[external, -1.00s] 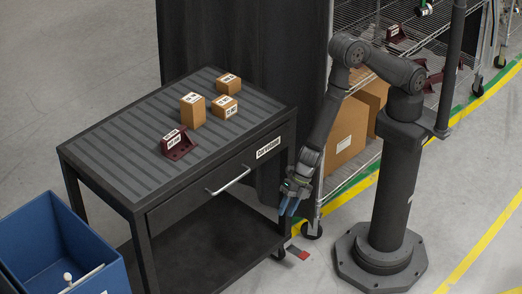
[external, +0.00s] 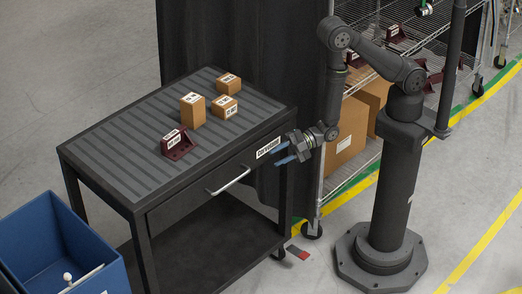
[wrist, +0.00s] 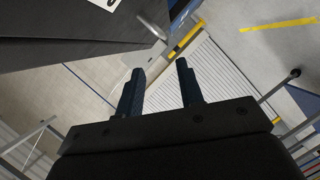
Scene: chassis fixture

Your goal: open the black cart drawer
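The black cart (external: 110,202) stands left of my arm. Its drawer (external: 198,195) sits flush under the top, with a silver bar handle (external: 229,182) across its front. My gripper (external: 279,155) is beside the drawer's right end, near the white label, to the right of the handle and apart from it. Its blue fingers point left and stand spread with nothing between them. In the wrist view the two fingers of my gripper (wrist: 160,88) are clearly apart. A dark cart surface (wrist: 75,40) fills the upper left there, with part of the white label at the top.
Three cardboard boxes (external: 193,110) and a maroon bracket (external: 177,144) rest on the cart top. A blue bin (external: 45,245) is at the lower left. A wire shelf (external: 345,150) with cartons stands behind my arm.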

